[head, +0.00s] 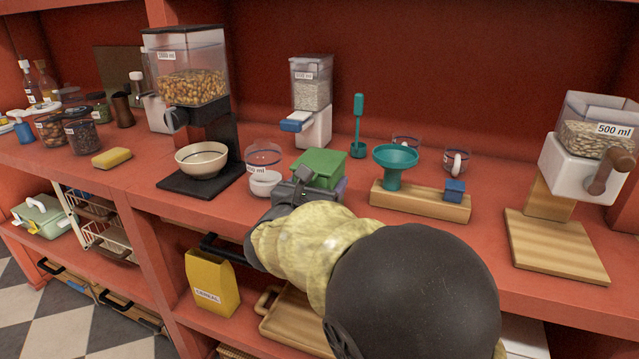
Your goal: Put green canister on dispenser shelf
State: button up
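The green canister (321,166) is a boxy green shape at the middle of the upper red shelf, between a clear measuring cup and a teal funnel. My gripper (303,187) is right at its near side, and its grey parts overlap the canister's lower front. The fingertips are hidden, so I cannot tell whether they are closed on it. I also cannot tell whether the canister's base rests on the dispenser shelf (500,200) or is slightly above it.
A black cereal dispenser (187,75) with a bowl (201,160) stands left. The measuring cup (264,157) is close left of the canister; the teal funnel (394,160) on its wooden stand is close right. A white dispenser (313,100) is behind. A grain mill (590,150) stands far right.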

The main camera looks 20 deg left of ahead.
jog(key=o, duration=1.3)
jog(key=shift+c, duration=0.2)
jog(key=s, duration=1.2)
jog(key=shift+a, duration=0.45)
